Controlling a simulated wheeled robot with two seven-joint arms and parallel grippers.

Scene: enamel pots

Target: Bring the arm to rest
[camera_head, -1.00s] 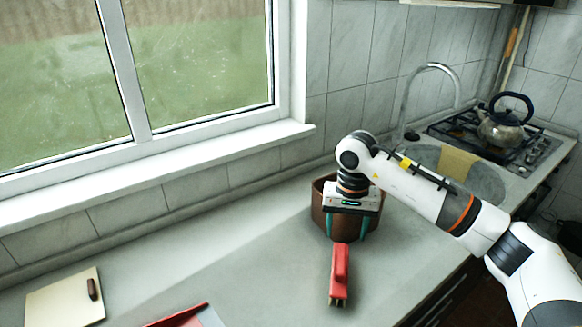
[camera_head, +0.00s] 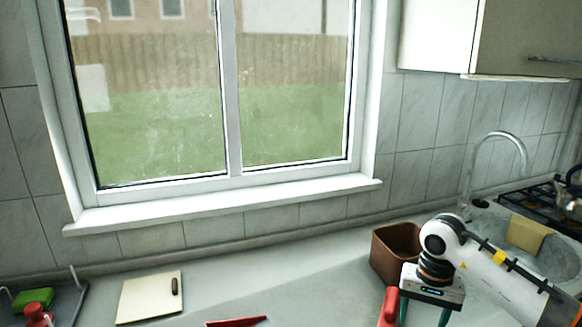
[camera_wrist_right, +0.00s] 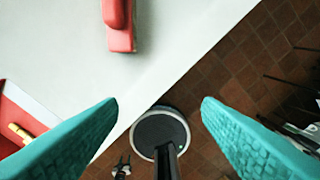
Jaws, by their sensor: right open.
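My right arm comes in from the right in the head view. Its gripper (camera_head: 425,314) hangs low in front of the brown container, apart from it, with the lower finger ends near the picture's bottom edge. In the right wrist view the two teal fingers (camera_wrist_right: 160,101) are wide apart with nothing between them. Below them are the counter's front edge and the tiled floor. My left gripper is not in view.
The brown container (camera_head: 390,258) stands by the back wall. A red-handled brush (camera_head: 390,308) lies beside the gripper; its red handle also shows in the wrist view (camera_wrist_right: 119,25). A cutting board (camera_head: 150,298), a red-edged item (camera_head: 238,322) and a faucet (camera_head: 497,140) are around.

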